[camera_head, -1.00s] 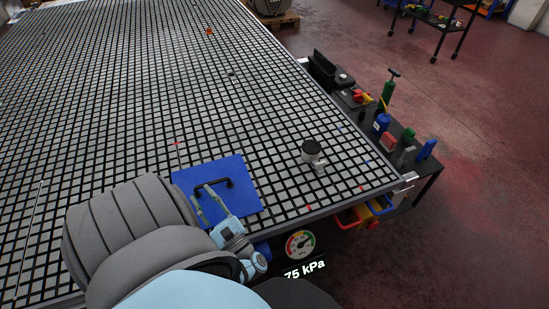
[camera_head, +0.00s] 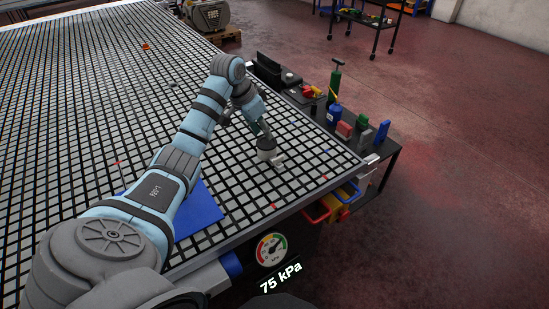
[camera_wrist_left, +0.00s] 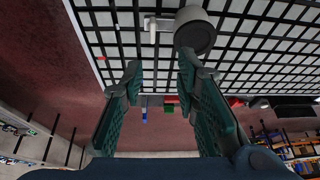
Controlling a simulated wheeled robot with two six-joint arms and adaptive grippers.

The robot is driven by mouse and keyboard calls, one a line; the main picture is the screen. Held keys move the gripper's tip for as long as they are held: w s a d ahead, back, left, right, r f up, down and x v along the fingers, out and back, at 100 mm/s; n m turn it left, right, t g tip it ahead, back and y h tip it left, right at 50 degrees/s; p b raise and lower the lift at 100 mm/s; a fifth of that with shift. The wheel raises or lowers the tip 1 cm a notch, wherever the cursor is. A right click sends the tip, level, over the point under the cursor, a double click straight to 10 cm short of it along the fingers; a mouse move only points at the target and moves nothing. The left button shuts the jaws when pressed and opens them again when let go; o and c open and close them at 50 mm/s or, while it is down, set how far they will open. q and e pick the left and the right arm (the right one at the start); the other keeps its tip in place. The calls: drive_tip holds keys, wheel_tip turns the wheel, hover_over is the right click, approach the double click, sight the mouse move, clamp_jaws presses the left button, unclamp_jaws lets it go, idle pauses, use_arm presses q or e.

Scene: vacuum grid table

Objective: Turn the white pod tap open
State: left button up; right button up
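The white pod (camera_head: 266,154) with a dark top stands on the grid table near its right edge. Its small white tap (camera_head: 278,161) sticks out on the right side. In the left wrist view the pod (camera_wrist_left: 195,32) shows at the top as a round grey body, and the pale tap (camera_wrist_left: 152,30) reaches out to its left. My left gripper (camera_head: 261,132) is close behind and above the pod. In the left wrist view the left gripper (camera_wrist_left: 160,72) is open, with nothing between its fingers. My right gripper is in neither view.
A blue plate (camera_head: 202,212) lies on the grid table (camera_head: 85,120), partly hidden by my left arm. A dark side shelf with bottles and tools (camera_head: 345,125) stands beyond the right edge. A pressure gauge (camera_head: 272,249) reads about 75 kPa.

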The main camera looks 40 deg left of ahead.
sight(277, 158)
use_arm(q)
drive_tip(key=shift+m+h, duration=0.3)
drive_tip(key=shift+m, duration=0.1)
drive_tip(key=x, duration=0.4)
drive_tip(key=b+x, duration=0.1)
drive_tip(key=x, duration=0.4)
drive_tip(key=s+b+x, duration=0.1)
drive_tip(key=x, duration=0.3)
drive_tip(key=shift+d+f, duration=0.15)
drive_tip(key=shift+f, duration=0.2)
drive_tip(key=shift+w, duration=0.1)
drive_tip(key=shift+d, duration=0.1)
drive_tip(key=shift+c, duration=0.4)
clamp_jaws()
